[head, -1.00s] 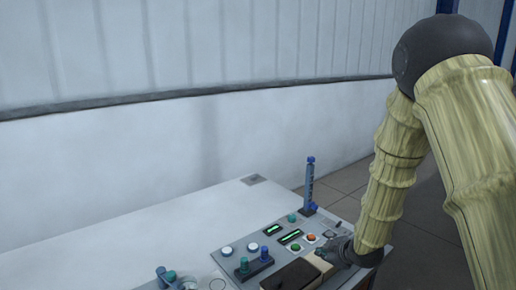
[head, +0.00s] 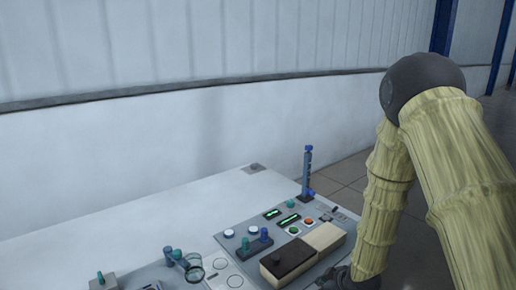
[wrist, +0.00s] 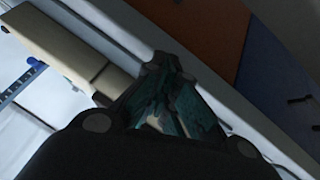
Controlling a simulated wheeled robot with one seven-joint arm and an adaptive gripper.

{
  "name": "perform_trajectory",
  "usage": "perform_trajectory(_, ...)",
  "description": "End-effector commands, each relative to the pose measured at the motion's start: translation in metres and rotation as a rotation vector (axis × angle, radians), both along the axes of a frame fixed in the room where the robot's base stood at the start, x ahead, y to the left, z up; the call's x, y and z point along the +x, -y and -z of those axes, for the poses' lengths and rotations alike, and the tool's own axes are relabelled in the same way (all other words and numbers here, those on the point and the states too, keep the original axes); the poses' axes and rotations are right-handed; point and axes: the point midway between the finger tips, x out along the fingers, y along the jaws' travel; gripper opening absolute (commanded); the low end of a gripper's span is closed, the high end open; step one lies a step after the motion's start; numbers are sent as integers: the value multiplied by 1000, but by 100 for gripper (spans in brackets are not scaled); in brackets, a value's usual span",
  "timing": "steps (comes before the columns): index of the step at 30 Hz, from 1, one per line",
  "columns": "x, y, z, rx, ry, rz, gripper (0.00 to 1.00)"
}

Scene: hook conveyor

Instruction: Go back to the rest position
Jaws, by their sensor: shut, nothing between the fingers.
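My gripper (wrist: 158,82) is shut and empty in the wrist view, its fingertips together. In the head view only part of it (head: 335,280) shows at the bottom edge, at the lower end of my arm, just beyond the right edge of the control panel (head: 225,268). In the wrist view a beige block (wrist: 95,82) lies to the left of the fingers; I cannot tell whether they touch it. The same block shows in the head view (head: 323,237), end to end with a dark block (head: 290,260) on the panel.
A white wall (head: 150,170) stands behind. Tiled floor (head: 345,180) is free to the right.

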Motion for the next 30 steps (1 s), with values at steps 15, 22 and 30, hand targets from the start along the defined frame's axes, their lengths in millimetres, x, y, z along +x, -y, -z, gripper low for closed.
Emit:
perform_trajectory(15,-209,1,152,133,-413,459,0)
perform_trajectory(22,-330,6,189,127,-598,716,0)
perform_trajectory(30,-411,11,199,95,-706,895,0)
